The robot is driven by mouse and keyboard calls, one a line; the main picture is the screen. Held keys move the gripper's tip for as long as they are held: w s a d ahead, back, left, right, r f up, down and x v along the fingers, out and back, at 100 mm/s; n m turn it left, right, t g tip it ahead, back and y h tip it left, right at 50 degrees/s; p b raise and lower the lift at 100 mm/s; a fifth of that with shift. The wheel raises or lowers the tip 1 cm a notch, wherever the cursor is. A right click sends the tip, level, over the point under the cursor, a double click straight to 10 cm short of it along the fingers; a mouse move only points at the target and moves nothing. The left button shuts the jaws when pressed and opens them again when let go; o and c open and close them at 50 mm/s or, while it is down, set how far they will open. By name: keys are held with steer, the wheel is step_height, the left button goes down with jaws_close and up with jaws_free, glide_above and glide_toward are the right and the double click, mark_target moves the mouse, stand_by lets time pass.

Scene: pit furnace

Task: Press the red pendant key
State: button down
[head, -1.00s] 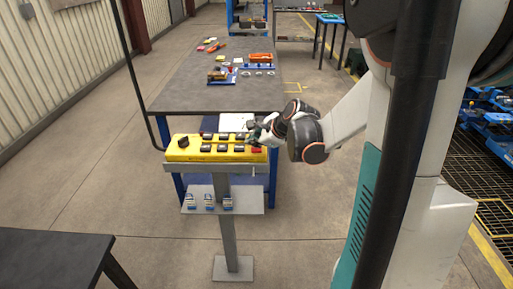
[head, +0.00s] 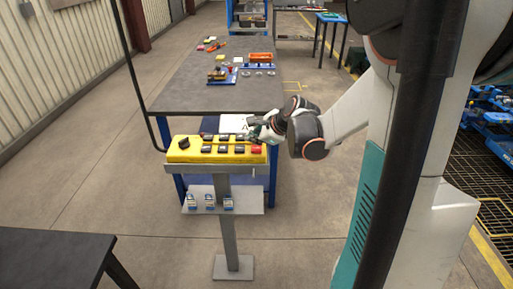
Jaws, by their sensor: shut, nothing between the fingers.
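The yellow pendant box (head: 213,158) lies flat on top of a grey post stand. It carries several black keys and a black knob (head: 184,143) at its left. The red key (head: 256,149) is at the right end of the near row and is in plain view. My gripper (head: 251,133) is shut and empty, reaching in from the right. Its tip is over the far right part of the box, just behind the red key. It appears apart from the red key; its exact height over the box cannot be told.
A dark worktable (head: 215,86) with small parts and tools stands behind the pendant. The stand's lower shelf (head: 250,198) holds several small padlock-like items. A black cable hangs at the left. A dark table (head: 50,255) fills the lower left corner. Open floor lies around the post.

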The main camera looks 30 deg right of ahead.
mark_target(255, 149)
steer(key=shift+r, duration=0.1)
steer(key=shift+r+p, duration=2)
steer(key=shift+r, duration=0.5)
steer(key=shift+f, duration=0.1)
